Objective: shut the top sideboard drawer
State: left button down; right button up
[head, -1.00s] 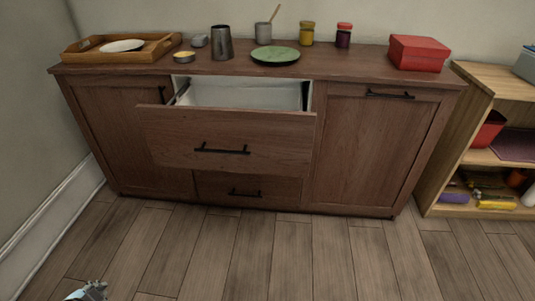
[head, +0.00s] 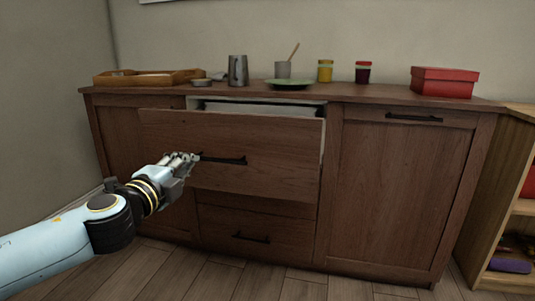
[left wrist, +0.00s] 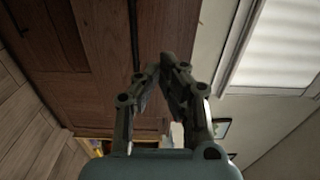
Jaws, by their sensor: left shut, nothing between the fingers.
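The top sideboard drawer (head: 270,150) stands pulled out from the wooden sideboard (head: 390,185), with a strip of its pale inside showing. Its dark bar handle (head: 224,160) is on the front. My left gripper (head: 192,157) is at the drawer front by the left end of the handle, shut and empty; I cannot tell whether it touches. In the left wrist view the fingertips (left wrist: 162,66) meet in front of the brown wood, with a dark bar (left wrist: 134,35) close by. My right gripper is not in view.
On the sideboard top are a wooden tray (head: 115,80), a metal cup (head: 238,70), a green plate (head: 290,85), jars (head: 325,71) and a red box (head: 442,83). A lower drawer (head: 270,238) is shut. An open shelf (head: 505,220) stands at the right.

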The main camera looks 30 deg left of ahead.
aim_at(217, 140)
pick_arm(q)
jog(key=b+x, duration=0.1)
jog(key=x, duration=1.2)
jog(key=shift+w+a+f, duration=0.15)
jog(key=shift+w+a, duration=0.05)
jog(key=shift+w, duration=0.25)
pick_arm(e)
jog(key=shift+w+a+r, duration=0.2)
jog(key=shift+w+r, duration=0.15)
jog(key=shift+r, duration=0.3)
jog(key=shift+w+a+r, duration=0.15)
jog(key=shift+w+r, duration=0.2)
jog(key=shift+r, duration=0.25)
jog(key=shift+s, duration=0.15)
pick_arm(q)
jog(key=shift+w, duration=0.1)
